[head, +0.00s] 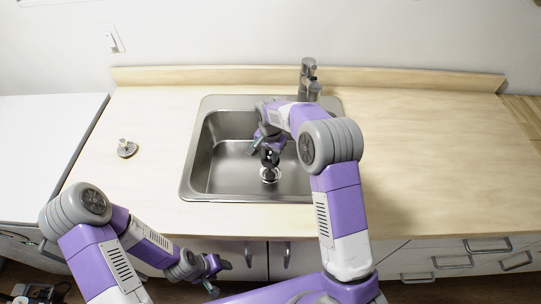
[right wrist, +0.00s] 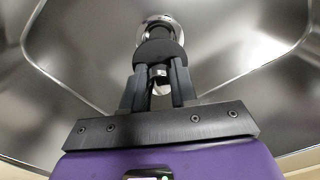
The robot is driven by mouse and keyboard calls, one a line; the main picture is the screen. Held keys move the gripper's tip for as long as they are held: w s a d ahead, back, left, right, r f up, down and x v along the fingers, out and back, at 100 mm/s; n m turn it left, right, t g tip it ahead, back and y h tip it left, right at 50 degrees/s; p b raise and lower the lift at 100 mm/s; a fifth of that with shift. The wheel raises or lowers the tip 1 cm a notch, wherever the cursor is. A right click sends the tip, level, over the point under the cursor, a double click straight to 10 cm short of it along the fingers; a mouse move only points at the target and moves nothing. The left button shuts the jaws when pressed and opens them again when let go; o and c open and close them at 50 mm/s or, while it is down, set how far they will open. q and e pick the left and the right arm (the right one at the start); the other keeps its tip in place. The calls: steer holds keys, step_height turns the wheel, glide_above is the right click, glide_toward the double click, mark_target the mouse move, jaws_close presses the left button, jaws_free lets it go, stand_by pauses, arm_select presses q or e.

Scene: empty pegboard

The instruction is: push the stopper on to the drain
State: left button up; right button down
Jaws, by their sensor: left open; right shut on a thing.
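The dark round stopper (right wrist: 160,50) with a small metal knob is between the fingers of my right gripper (right wrist: 159,88), which is shut on the knob. Beyond the stopper in the right wrist view is the shiny ring of the drain (right wrist: 141,32), partly hidden by it. In the head view my right gripper (head: 269,160) reaches down into the sink, just over the drain (head: 277,175). Whether the stopper touches the drain I cannot tell. My left gripper (head: 213,273) is open and empty, low in front of the cabinets.
The steel sink (head: 190,178) has walls around my right gripper. A faucet (head: 308,75) stands behind it. A round metal strainer with a knob (head: 127,149) lies on the wooden counter (head: 420,150) to the left. The counter to the right is clear.

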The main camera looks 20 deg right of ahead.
mark_target(270, 164)
steer(key=shift+f+b, duration=1.6)
steer(key=shift+f, duration=1.35)
steer(key=shift+f+b, duration=0.6)
steer(key=shift+f, duration=0.6)
steer(key=c, duration=0.8)
jaws_free()
step_height(270, 164, up, 8)
steer(key=shift+f+p, duration=0.2)
steer(key=shift+p, duration=0.7)
